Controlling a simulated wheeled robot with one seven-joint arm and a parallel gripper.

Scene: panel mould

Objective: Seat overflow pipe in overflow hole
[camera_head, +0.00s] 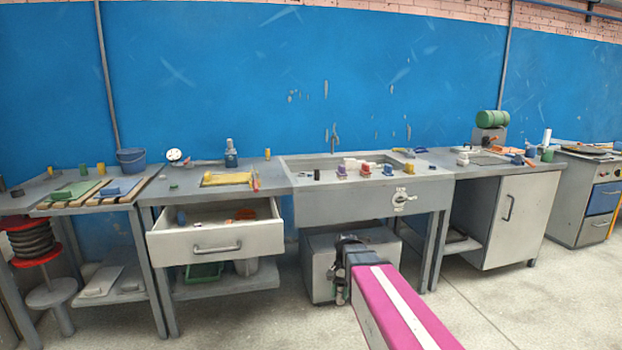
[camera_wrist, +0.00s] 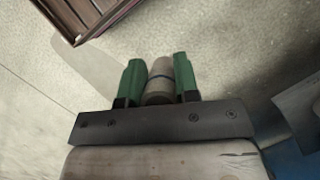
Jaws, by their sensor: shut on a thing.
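My gripper (camera_wrist: 159,72) is shut in the wrist view. Its two green fingers press on both sides of a short grey-beige cylinder with a dark ring around it, which looks like the overflow pipe (camera_wrist: 160,88). Bare speckled floor lies behind the held pipe in that view. The metal sink unit (camera_head: 345,207) stands at the middle of the bench row in the head view, and the pipe is not over it. I cannot make out the overflow hole. The pipe cannot be made out in the head view.
Small coloured parts stand in the sink area, with a valve (camera_head: 403,200) on its front. An open drawer (camera_head: 215,244) juts out at left. A cabinet door (camera_head: 510,222) is at right. A grey box (camera_head: 320,272) stands under the sink. Floor in front is clear.

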